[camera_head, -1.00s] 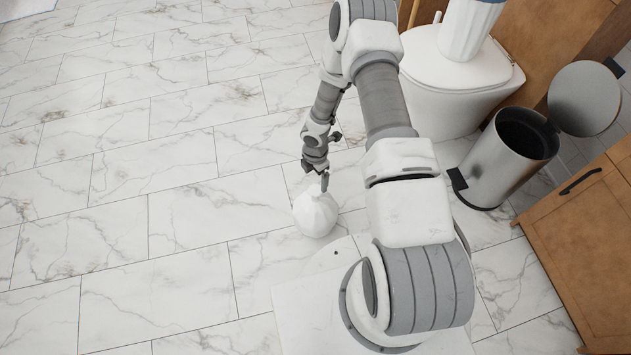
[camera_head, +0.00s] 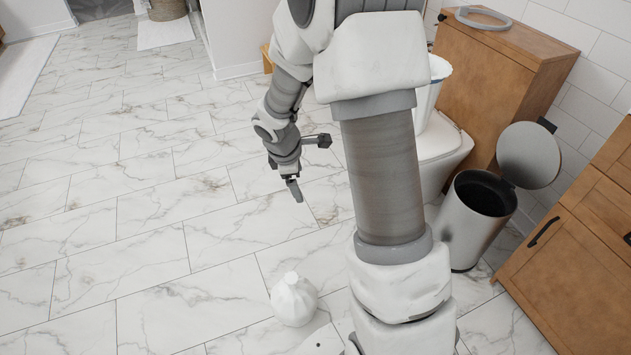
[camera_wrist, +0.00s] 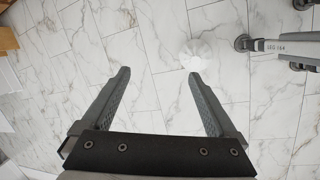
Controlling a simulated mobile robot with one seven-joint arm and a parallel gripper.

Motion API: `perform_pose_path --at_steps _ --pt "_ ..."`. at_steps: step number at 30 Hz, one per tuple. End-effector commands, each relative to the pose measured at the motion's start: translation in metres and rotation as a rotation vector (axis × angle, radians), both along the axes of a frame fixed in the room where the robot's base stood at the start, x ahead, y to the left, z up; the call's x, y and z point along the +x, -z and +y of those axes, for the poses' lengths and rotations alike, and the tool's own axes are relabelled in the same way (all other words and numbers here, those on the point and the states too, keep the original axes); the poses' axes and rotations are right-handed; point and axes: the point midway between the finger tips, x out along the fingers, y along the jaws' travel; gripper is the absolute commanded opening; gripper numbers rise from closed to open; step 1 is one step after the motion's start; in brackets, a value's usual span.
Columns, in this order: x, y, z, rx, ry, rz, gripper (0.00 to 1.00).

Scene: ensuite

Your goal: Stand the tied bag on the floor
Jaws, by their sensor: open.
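The tied bag (camera_head: 294,299) is white and rounded with a knotted top. It stands upright on the marble floor, knot up, near my base in the head view. It also shows in the wrist view (camera_wrist: 195,54), beyond the right fingertip. My gripper (camera_head: 295,190) is raised above the floor, well apart from the bag and farther out than it. In the wrist view my gripper (camera_wrist: 157,74) has its two fingers spread wide, with only floor tiles between them. Nothing is held.
An open metal trash bin (camera_head: 476,220) with its lid up stands at right, beside a wooden cabinet (camera_head: 570,240). A toilet (camera_head: 440,150) is behind my arm, with a white bin (camera_head: 428,95) on it. The floor (camera_head: 130,250) at left is clear.

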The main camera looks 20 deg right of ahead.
Motion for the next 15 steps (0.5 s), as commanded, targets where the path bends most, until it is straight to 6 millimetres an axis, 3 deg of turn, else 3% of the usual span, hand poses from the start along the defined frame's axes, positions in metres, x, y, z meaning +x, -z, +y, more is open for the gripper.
perform_pose_path --at_steps 1,6,15 --pt "-0.005 -0.025 -0.001 0.003 0.055 -0.035 0.94" --pt "-0.032 -0.088 -0.001 0.040 0.259 -0.127 0.94" --pt "-0.100 -0.174 0.009 0.180 0.604 -0.274 0.94"
